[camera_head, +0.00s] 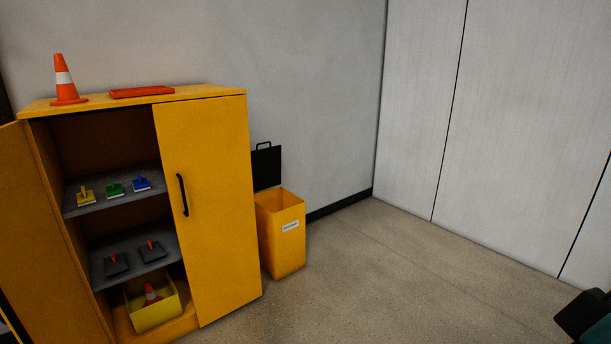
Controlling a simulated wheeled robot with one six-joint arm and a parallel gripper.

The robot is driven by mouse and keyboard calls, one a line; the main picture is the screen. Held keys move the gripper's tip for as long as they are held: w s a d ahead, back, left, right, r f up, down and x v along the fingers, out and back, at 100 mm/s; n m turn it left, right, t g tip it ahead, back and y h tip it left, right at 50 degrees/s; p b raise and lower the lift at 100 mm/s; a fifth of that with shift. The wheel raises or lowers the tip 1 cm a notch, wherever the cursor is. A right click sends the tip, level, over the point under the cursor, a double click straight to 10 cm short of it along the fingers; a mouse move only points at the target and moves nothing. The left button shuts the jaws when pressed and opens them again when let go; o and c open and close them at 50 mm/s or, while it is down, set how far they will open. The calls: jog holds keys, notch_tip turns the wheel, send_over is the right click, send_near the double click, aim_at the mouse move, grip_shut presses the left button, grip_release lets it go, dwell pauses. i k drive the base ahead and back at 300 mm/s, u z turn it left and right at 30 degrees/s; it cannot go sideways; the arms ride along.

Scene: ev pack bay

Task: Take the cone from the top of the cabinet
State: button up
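An orange cone (65,82) with a white band stands upright on top of the yellow cabinet (205,140), near its left end. A flat orange-red tray-like object (142,92) lies on the top to the right of the cone, apart from it. The cabinet's left door (45,240) is open and its right door is shut, with a black handle. My gripper cannot be made out in this view.
Cabinet shelves hold several small tools; a yellow box (155,312) with another small cone (151,294) sits at the bottom. A yellow bin (281,235) with raised black lid stands right of the cabinet. Floor is clear further right. A dark, teal-edged shape (582,313) is cut off lower right.

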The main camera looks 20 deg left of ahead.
aim_at(67, 93)
jog(key=u, duration=0.6)
jog(key=i, duration=2.05)
jog(key=u, duration=0.9)
